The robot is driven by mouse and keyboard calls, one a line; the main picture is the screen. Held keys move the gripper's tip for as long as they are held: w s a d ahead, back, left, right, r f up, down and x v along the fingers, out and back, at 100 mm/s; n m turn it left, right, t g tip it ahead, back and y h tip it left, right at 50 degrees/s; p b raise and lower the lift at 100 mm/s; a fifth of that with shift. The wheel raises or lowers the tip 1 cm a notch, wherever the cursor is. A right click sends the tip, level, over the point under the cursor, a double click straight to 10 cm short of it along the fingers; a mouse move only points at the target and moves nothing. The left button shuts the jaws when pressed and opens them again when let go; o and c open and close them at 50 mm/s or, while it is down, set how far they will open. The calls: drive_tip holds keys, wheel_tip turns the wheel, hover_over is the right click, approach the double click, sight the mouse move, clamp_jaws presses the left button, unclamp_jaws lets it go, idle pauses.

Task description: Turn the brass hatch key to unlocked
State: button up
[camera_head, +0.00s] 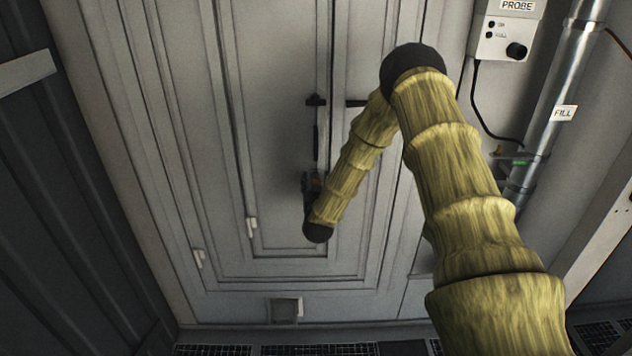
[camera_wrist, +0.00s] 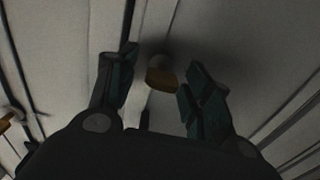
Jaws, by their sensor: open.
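The brass hatch key (camera_wrist: 161,78) shows in the wrist view between the two fingertips of my gripper (camera_wrist: 163,70). The fingers are open on either side, with a visible gap to the key; I cannot tell how far the tips are from the panel. The key is not clearly visible there.
The grey hatch door (camera_head: 280,130) has black handle hardware (camera_head: 316,100) above my gripper. A probe box (camera_head: 506,38) and a metal fill pipe (camera_head: 548,105) are at the right. Another brass-coloured piece (camera_wrist: 8,122) is at the wrist view's left edge. A floor grate (camera_head: 320,349) runs below.

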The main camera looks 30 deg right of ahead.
drive_tip(key=c, duration=1)
drive_tip(key=shift+c, duration=0.2)
